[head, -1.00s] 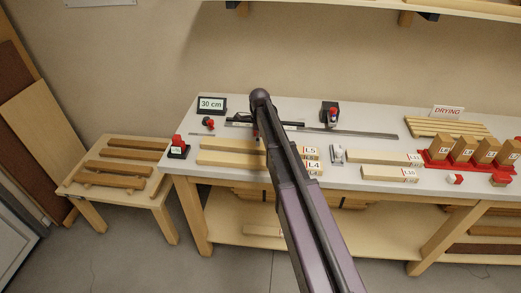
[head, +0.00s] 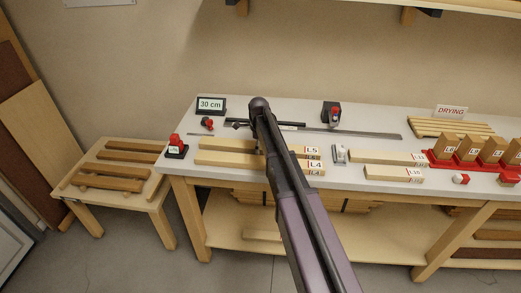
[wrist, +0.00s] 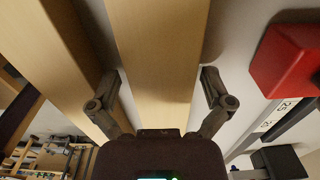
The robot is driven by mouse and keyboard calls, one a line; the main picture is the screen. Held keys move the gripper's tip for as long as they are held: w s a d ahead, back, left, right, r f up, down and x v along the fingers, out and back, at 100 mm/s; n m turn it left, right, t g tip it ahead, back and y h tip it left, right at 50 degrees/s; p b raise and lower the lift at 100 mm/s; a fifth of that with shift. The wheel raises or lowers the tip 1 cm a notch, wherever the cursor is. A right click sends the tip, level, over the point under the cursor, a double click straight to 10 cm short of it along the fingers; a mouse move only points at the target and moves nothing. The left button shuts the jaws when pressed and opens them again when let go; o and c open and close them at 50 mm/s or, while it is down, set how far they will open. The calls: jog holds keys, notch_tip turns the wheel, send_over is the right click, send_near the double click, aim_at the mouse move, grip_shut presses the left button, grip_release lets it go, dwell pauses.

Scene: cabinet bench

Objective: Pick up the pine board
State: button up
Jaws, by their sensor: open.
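Two long pale pine boards lie side by side on the bench in the head view, a back one marked L5 (head: 225,144) and a front one marked L4 (head: 225,160). My arm crosses over both and hides their middle parts and most of my gripper. In the wrist view my gripper (wrist: 160,74) is open, with one finger on each side of a pine board (wrist: 158,35), which seems to be the back one. Whether the fingers touch it is unclear. A second board (wrist: 62,50) lies alongside to the left there.
A red block (wrist: 285,62) is close to the right finger in the wrist view. Behind the boards are a long metal rule (head: 365,134) and a 30 cm sign (head: 211,105). Shorter boards (head: 392,173) and a red rack (head: 440,161) stand to the right.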

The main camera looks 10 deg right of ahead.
dwell(0.3)
jog(key=c, duration=1.2)
jog(key=shift+o, duration=0.2)
jog(key=shift+r, duration=0.2)
notch_tip(320, 180, up, 4)
jog(key=p, duration=0.4)
jog(key=shift+f, duration=0.2)
jog(key=s+d+r+p, duration=0.1)
jog(key=s+d, duration=0.1)
jog(key=s, duration=1.3)
jog(key=shift+s+d, duration=0.3)
jog(key=shift+s, duration=0.1)
